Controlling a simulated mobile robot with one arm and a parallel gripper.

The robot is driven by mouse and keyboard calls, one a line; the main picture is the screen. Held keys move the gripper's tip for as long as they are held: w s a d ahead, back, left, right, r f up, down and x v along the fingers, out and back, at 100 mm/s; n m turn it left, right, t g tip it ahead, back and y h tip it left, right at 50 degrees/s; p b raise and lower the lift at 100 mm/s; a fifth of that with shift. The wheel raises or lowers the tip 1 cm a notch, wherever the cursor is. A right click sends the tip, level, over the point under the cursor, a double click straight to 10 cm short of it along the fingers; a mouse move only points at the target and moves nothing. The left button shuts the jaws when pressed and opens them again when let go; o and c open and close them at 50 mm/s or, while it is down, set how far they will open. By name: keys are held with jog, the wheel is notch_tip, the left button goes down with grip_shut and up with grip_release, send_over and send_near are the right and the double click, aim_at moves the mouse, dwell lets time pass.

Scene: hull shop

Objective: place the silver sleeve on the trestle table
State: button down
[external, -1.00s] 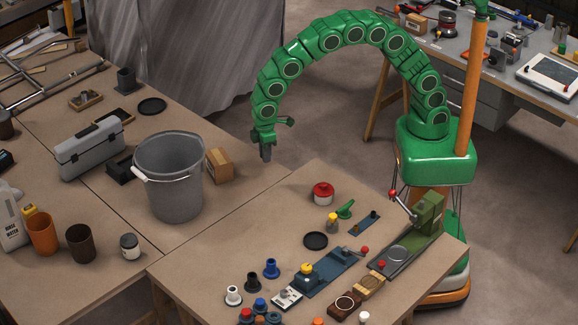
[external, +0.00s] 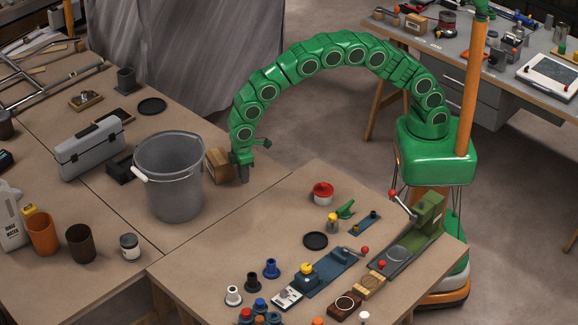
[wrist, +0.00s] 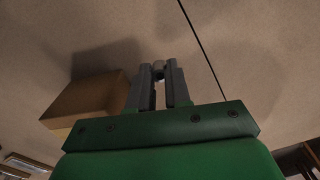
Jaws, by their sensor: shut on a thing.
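My gripper (external: 244,176) points down low over the brown tabletop that holds the bucket, just right of a cardboard box. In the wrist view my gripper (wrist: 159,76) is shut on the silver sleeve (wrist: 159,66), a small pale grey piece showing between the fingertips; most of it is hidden. The tabletop (external: 262,178) I take for the trestle table; it also fills the wrist view (wrist: 130,30). I cannot tell whether the sleeve touches it.
The cardboard box (external: 217,163) stands close to my gripper, also in the wrist view (wrist: 85,100). A grey bucket (external: 170,185) stands left of it. A seam divides this top from the front table (external: 235,245), which carries tools and knobs. Bare top lies right of my gripper.

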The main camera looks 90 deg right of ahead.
jog(key=shift+w+a+f, duration=0.1)
jog(key=shift+w+f, duration=0.2)
jog(key=shift+f, duration=1.55)
jog(key=c, duration=1.1)
grip_release()
jog(key=shift+f, duration=0.1)
